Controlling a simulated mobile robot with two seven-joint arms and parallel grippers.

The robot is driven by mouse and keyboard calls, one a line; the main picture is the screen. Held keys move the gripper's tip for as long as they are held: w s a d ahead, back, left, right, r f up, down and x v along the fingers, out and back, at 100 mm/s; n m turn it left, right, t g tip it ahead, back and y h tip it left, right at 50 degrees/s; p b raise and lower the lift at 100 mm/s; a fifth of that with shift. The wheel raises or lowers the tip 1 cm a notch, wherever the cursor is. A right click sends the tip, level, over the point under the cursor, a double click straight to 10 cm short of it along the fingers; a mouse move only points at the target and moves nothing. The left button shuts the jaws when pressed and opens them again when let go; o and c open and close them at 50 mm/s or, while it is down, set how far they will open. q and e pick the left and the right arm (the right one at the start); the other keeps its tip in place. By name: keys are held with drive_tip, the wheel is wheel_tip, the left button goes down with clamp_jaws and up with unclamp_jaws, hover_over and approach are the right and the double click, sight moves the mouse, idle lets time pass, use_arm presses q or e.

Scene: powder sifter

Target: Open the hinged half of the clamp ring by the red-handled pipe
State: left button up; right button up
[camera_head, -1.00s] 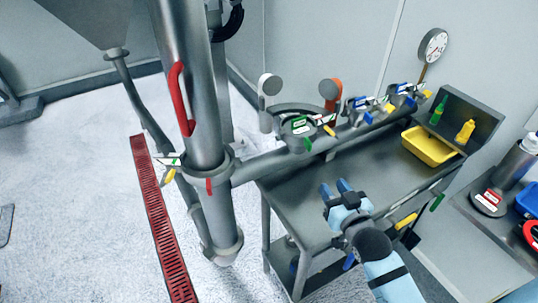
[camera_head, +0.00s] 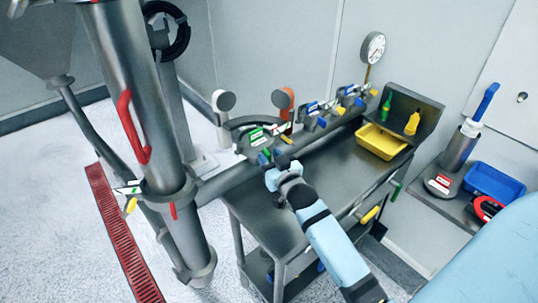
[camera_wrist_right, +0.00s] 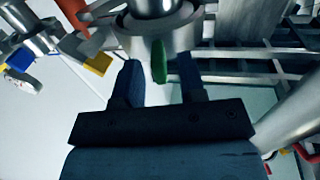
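The steel vertical pipe (camera_head: 130,80) with the red handle (camera_head: 133,127) stands at the left of the head view. A metal clamp ring (camera_head: 170,200) sits around it below the handle, with a yellow tab (camera_head: 131,206) and a small red tab (camera_head: 173,211). My right gripper (camera_head: 268,160) is to the right of this ring, near the round fitting (camera_head: 255,128) over the bench. In the right wrist view, my right gripper (camera_wrist_right: 160,70) is open, its fingers on either side of a green tab (camera_wrist_right: 159,62) under a round metal fitting (camera_wrist_right: 155,22). Contact cannot be told. My left gripper is not seen.
A horizontal pipe (camera_head: 230,180) with valves and tabs runs along the bench (camera_head: 330,170). A yellow bin (camera_head: 381,142) and a gauge (camera_head: 372,46) stand farther right. A red floor grate (camera_head: 120,235) lies left of the pipe.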

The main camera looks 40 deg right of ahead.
drive_tip(key=shift+w, duration=0.4)
drive_tip(key=shift+c, duration=0.4)
clamp_jaws()
